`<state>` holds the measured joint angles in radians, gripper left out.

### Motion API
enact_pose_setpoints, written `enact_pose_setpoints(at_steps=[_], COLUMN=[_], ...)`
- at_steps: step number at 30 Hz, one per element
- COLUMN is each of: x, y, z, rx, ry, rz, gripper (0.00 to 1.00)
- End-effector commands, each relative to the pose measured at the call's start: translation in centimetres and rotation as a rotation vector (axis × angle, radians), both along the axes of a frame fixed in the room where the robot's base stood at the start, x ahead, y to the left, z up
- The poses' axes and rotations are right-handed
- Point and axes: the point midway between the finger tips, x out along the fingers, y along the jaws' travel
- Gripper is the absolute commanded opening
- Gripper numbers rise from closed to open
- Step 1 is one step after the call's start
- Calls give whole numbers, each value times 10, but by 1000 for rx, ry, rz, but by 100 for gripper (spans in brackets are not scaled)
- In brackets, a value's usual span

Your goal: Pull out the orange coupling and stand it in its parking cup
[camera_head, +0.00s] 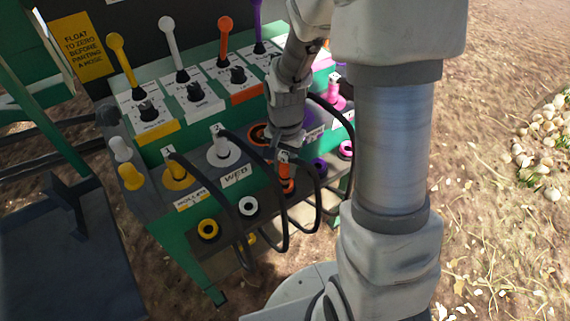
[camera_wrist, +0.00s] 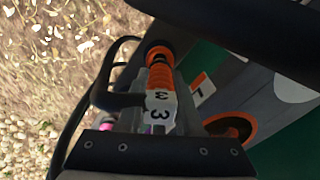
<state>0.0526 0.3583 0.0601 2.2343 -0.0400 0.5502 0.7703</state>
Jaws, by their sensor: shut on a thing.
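The orange coupling (camera_wrist: 158,78), with a white collar marked 3, is held in my gripper (camera_wrist: 157,108). In the head view the orange coupling (camera_head: 286,170) stands about upright below my gripper (camera_head: 284,150), over the front row of cups. Its lower end meets the orange-ringed parking cup (camera_wrist: 158,51) in the wrist view; I cannot tell how deep it sits. The orange socket (camera_wrist: 232,127) on the panel is empty. A black hose runs from the coupling.
The yellow (camera_head: 176,176) and white (camera_head: 222,152) couplings stand in their sockets to the left. The pink coupling (camera_head: 335,95) stands to the right. Black hoses loop in front of the cup shelf. The yellow cup (camera_head: 208,229) and white cup (camera_head: 248,206) are empty. Levers rise behind.

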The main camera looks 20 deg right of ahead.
Motion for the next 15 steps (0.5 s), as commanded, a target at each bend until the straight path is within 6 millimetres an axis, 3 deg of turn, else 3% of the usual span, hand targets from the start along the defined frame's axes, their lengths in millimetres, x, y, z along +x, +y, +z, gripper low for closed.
enact_pose_setpoints(at_steps=[15], x=[0], y=[0], z=[-8], rx=[0], ry=[0], rz=[0], gripper=[0])
